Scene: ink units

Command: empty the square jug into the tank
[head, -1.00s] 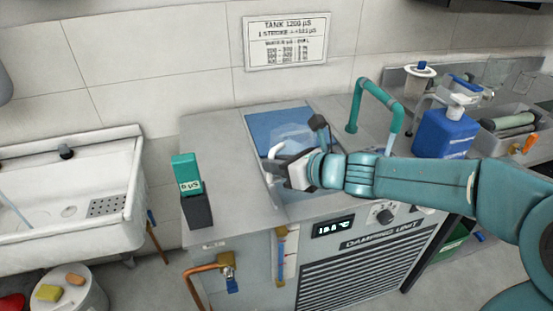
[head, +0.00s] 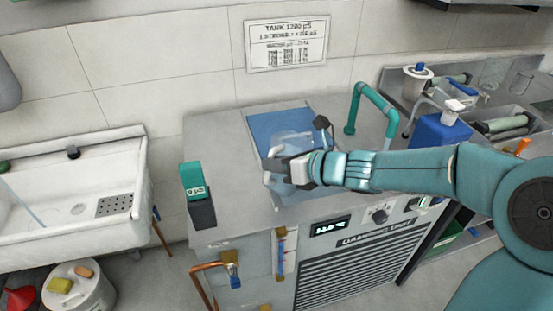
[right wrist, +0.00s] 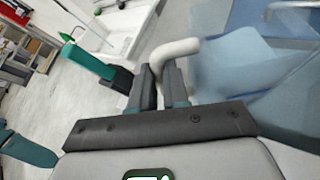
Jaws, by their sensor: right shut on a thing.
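The square jug (head: 292,142) is clear with a pale handle, over the blue rectangular tank area (head: 268,124) in the top of the damping unit. My right gripper (head: 284,171) is shut on the jug's handle. In the right wrist view the pale handle (right wrist: 178,48) sits between the two dark fingers (right wrist: 158,90), and the clear blue-tinted jug body (right wrist: 240,75) is at right. How far the jug is tilted and how much liquid it holds I cannot tell. The left gripper is not in view.
A green meter (head: 193,178) stands in a dark holder at the unit's left front corner. A teal pipe (head: 372,95) rises right of the tank, before a blue pump bottle (head: 437,130). A white sink (head: 120,160) is at left. The steel top left of the tank is clear.

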